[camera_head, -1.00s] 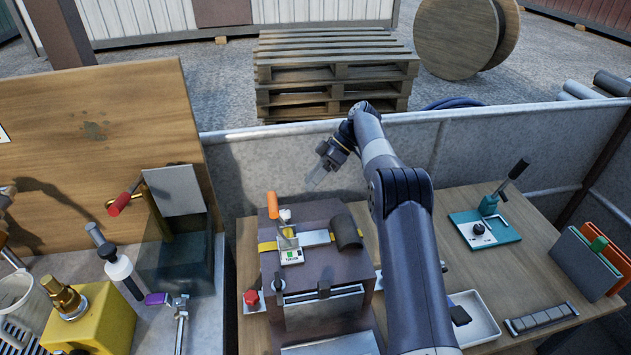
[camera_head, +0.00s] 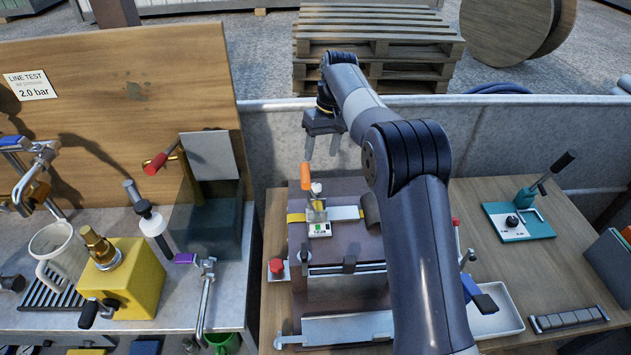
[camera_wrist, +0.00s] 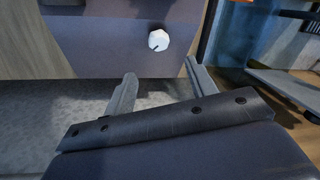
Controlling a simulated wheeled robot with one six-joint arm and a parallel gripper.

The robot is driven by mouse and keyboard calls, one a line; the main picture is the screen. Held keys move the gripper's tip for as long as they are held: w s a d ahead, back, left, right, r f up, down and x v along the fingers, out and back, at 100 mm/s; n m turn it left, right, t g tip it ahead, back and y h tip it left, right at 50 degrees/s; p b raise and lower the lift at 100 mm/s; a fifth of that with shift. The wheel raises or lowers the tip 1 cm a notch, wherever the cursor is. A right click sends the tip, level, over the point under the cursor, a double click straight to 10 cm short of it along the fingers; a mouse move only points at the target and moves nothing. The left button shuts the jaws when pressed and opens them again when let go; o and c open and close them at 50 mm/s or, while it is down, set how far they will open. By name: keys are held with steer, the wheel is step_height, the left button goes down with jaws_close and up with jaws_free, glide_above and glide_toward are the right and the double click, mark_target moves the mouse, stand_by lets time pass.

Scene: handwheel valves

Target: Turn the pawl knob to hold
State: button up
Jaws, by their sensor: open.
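A dark block (camera_head: 345,215) on the wooden bench carries an orange-handled lever (camera_head: 306,176), a small white knob (camera_head: 316,188) and a pale strip with yellow ends. My gripper (camera_head: 320,150) is open and empty, its two fingers pointing down just behind and above the lever. In the wrist view my open fingers (camera_wrist: 160,72) reach toward a dark face with a white faceted knob (camera_wrist: 158,40) bearing a small dark mark. The knob lies beyond the fingertips, untouched. I cannot tell whether both views show the same knob, or read any hold marking.
A red knob (camera_head: 276,266) sits left of the block. A teal plate (camera_head: 518,222) with a black knob and lever is at the right. A white tray (camera_head: 497,312) lies beside my arm. A yellow box (camera_head: 125,278) stands on the left bench. A grey wall (camera_head: 270,140) runs behind.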

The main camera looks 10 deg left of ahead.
mark_target(314, 184)
steer(key=f, duration=0.3)
steer(key=a+f+p, duration=0.1)
steer(key=f, duration=0.3)
steer(key=s+f, duration=0.1)
steer(key=f, duration=0.2)
steer(key=shift+a+f, duration=0.3)
steer(key=shift+c, duration=0.4)
steer(key=c, duration=0.9)
